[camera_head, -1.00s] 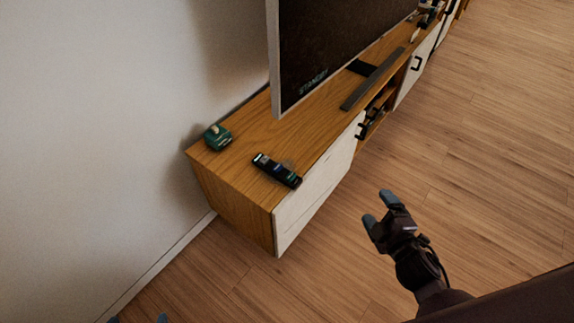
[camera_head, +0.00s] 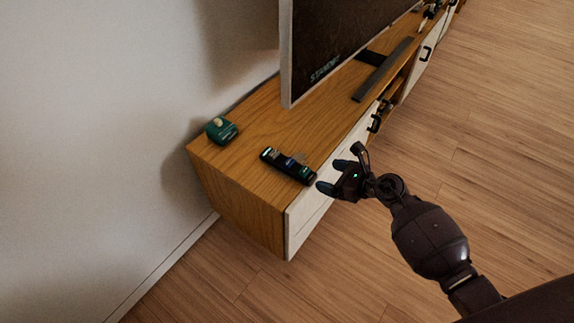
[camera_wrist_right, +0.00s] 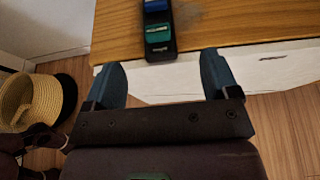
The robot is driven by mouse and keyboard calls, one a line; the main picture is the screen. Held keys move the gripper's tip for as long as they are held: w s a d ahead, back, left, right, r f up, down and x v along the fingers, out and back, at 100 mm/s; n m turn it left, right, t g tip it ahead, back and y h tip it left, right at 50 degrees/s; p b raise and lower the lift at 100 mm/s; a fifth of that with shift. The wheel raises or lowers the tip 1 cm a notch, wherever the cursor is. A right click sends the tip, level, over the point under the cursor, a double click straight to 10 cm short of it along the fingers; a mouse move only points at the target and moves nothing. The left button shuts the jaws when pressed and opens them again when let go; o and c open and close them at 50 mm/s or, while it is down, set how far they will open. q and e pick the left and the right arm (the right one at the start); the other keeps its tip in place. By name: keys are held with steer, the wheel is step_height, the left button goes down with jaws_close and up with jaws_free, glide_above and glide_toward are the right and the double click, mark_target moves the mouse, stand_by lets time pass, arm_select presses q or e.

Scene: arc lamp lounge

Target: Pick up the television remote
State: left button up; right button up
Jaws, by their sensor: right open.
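A long, narrow black object with blue and green parts on top (camera_head: 288,166) lies near the front edge of the wooden TV cabinet (camera_head: 245,165); it looks like the television remote, but its details are too small to be sure. It also shows at the top of the right wrist view (camera_wrist_right: 158,30). My right gripper (camera_head: 331,177) is open and empty, just off the cabinet's front edge, with its fingers pointing at the object. In the wrist view the object lies beyond the fingertips (camera_wrist_right: 160,72), between their lines. My left gripper is out of view.
A television (camera_head: 335,45) stands on the cabinet, with a grey bar (camera_head: 384,70) before it. A green object (camera_head: 221,130) sits at the cabinet's left end. The wall (camera_head: 110,130) is behind. A straw item (camera_wrist_right: 45,98) shows in the wrist view. The wooden floor (camera_head: 500,170) is open.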

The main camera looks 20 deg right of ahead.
mark_target(308, 173)
steer(key=x, duration=0.2)
steer(key=shift+w+a+f, duration=0.15)
steer(key=shift+a+f, duration=0.1)
steer(key=shift+f, duration=0.1)
steer(key=shift+b+x, duration=0.35)
steer(key=shift+x, duration=0.4)
steer(key=x, duration=0.2)
steer(key=b+x, duration=0.1)
steer(key=x, duration=0.1)
steer(key=shift+a+f, duration=0.15)
steer(key=shift+f, duration=0.2)
steer(key=shift+w+a, duration=0.15)
steer(key=shift+w, duration=0.05)
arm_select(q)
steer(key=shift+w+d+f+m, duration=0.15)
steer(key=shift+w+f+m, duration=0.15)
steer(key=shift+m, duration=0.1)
arm_select(e)
steer(key=shift+r, duration=0.1)
steer(key=c, duration=1.1)
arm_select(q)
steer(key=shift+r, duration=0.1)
arm_select(e)
steer(key=shift+r, duration=0.15)
